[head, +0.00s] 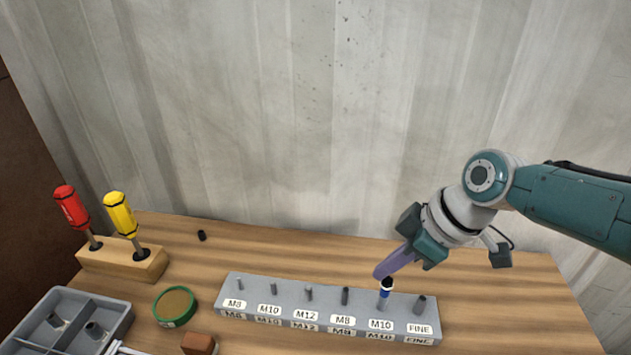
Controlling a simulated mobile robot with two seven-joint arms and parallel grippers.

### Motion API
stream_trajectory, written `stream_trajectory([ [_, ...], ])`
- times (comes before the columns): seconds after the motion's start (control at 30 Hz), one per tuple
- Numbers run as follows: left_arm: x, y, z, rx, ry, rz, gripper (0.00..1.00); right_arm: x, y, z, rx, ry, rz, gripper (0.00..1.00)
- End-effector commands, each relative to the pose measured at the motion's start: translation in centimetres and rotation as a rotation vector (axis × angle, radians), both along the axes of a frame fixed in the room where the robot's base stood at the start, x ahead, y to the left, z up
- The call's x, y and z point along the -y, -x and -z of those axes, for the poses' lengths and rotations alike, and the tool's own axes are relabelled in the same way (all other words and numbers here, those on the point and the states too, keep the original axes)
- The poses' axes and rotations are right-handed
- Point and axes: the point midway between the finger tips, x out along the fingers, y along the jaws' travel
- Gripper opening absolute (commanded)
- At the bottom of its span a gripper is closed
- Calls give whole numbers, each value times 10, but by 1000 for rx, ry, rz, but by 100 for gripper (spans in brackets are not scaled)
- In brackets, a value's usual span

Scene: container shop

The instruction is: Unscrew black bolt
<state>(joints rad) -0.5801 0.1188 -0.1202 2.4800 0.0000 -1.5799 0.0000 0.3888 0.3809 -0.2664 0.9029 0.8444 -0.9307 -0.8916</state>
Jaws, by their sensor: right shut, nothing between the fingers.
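A grey block (255,288) with labelled stations stands at the front of the wooden bench. At its second station from the right, marked M10, a bolt (384,294) with a black top and a blue band stands upright. A plain dark stud (345,297) stands at the M8 station to its left, and another dark stud (420,304) at the FINE station. My right gripper (381,273) is shut and empty, its purple fingers pointing down-left right by the black top. I cannot tell whether they touch it. My left gripper is out of view.
A small black cylinder (201,235) lies at the back. A wooden holder (104,258) carries red and yellow screwdrivers. A grey compartment tray (62,294), a round green tin (175,305) and a brown block (199,343) are at front left. The corrugated wall (260,120) closes the back.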

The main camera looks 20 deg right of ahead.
Motion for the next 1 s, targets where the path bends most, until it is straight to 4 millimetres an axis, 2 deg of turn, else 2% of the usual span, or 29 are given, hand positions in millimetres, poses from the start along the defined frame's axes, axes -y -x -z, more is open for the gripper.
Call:
stream_trajectory([
  [0.03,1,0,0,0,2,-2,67,1,6,5,-20,4,-33,0],
  [0.27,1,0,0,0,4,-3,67,2,7,5,-20,7,-55,1],
  [0.53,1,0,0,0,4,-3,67,3,7,6,-20,10,-51,31],
  [0.77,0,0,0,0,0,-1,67,2,5,4,-12,7,-50,32],
  [0.83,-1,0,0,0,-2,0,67,2,4,3,-11,7,-50,39],
  [1.0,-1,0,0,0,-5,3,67,1,3,2,-7,5,-51,40],
])
